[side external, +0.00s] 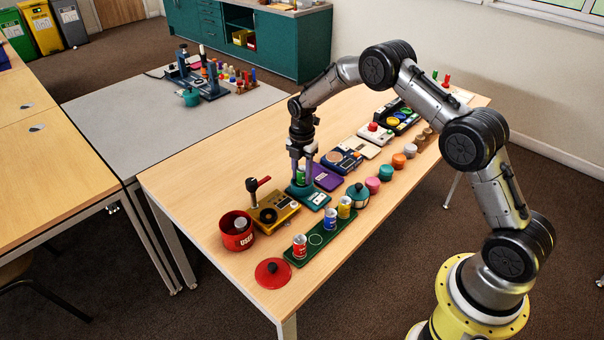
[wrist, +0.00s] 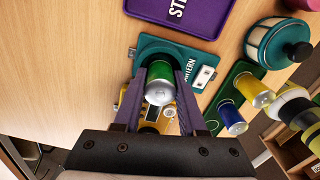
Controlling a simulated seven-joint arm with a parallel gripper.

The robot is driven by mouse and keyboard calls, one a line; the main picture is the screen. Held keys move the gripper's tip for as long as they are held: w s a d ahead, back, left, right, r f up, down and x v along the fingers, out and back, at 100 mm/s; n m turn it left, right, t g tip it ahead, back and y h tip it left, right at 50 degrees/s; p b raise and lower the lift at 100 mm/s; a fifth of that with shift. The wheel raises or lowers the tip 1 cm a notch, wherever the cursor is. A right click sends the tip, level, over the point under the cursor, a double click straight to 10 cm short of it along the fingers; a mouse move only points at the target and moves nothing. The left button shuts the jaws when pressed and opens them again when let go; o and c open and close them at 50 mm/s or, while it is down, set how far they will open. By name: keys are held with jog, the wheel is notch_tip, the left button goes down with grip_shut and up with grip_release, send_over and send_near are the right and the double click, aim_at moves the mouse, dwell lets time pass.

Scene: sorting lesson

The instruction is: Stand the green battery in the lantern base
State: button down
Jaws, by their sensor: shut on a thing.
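My gripper (side external: 302,181) is shut on the green battery (wrist: 158,76), one finger on each side. The battery also shows between the fingers in the side view (side external: 301,173). It looks upright, with its silver end facing the wrist camera. The teal lantern base (side external: 316,200), marked with lantern lettering in the wrist view (wrist: 152,44), lies directly under the gripper. The battery is over or in the base's round part; its lower end is hidden, so I cannot tell whether it is seated. The teal and cream lantern top (side external: 358,196) stands apart to the right.
A green tray (side external: 327,252) in front holds red, blue and yellow batteries and one empty ring. A purple tray (side external: 325,178) lies close behind the base. A brass device (side external: 274,213) with a lever stands left, beside a red used tin (side external: 237,232) and red lid (side external: 273,273).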

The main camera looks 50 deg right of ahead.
jog(key=shift+s+f, duration=0.15)
jog(key=shift+s, duration=0.05)
dwell(0.6)
jog(key=shift+r, duration=0.3)
jog(key=shift+w+r, duration=0.1)
jog(key=shift+r, duration=0.05)
jog(key=shift+w+r, duration=0.1)
jog(key=shift+w, duration=0.05)
dwell(0.5)
jog(key=shift+f, duration=0.75)
jog(key=shift+f, duration=0.3)
jog(key=shift+r, duration=0.45)
